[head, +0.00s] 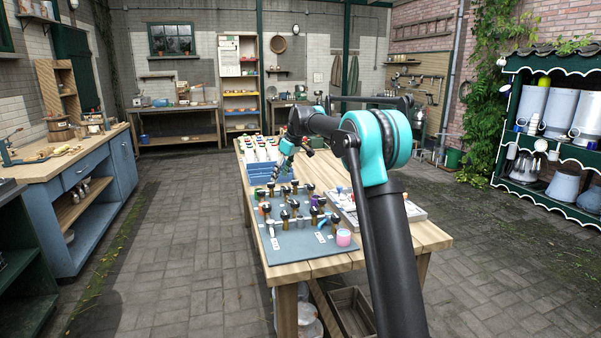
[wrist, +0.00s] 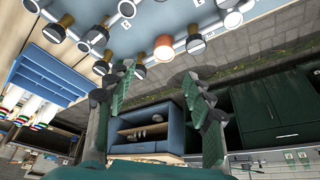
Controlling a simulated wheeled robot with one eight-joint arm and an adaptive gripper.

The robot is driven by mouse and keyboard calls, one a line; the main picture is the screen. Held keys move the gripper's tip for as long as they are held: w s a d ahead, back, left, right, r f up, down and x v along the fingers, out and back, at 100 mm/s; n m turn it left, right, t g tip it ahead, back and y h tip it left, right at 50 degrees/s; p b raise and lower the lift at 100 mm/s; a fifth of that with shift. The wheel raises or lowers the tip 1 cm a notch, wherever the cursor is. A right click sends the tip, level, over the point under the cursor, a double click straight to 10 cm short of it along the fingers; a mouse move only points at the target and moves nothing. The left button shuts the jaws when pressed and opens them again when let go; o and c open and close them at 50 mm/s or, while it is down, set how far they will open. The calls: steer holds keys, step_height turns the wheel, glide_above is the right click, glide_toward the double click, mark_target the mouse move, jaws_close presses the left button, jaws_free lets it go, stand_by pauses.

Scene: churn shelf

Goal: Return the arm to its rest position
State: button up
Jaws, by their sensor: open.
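My arm rises from the front right of the wooden table in the head view and bends over it. My gripper (head: 279,172) hangs from the arm's end above the table, near the blue crate. In the wrist view my gripper (wrist: 163,84) has its two green-padded fingers spread apart with nothing between them. The wrist picture is turned over, with the mat (wrist: 165,20) and its dark-topped pieces along the upper edge. In the head view the grey-blue mat (head: 291,250) carries several of these dark-topped pieces.
A blue workbench (head: 85,215) stands left, a green shelf (head: 546,195) right.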

steer(key=s+d+f+m+t+h, duration=0.1)
steer(key=s+d+f+m, duration=0.25)
steer(key=s+d, duration=0.5)
steer(key=s+d+f+m+h, duration=0.15)
steer(key=s+d+f, duration=0.4)
steer(key=s, duration=0.65)
steer(key=s+d+f+m+t, duration=0.1)
steer(key=s+d+f+m, duration=0.25)
steer(key=s+d, duration=0.6)
steer(key=s+d+f+m, duration=0.1)
steer(key=s+f, duration=0.4)
steer(key=s, duration=0.4)
steer(key=s+d+f+m+h, duration=0.1)
steer(key=s+f, duration=0.3)
steer(key=s, duration=0.5)
steer(key=shift+d+f+m, duration=0.4)
steer(key=shift+d+m, duration=0.2)
steer(key=shift+m, duration=0.05)
steer(key=shift+r, duration=0.1)
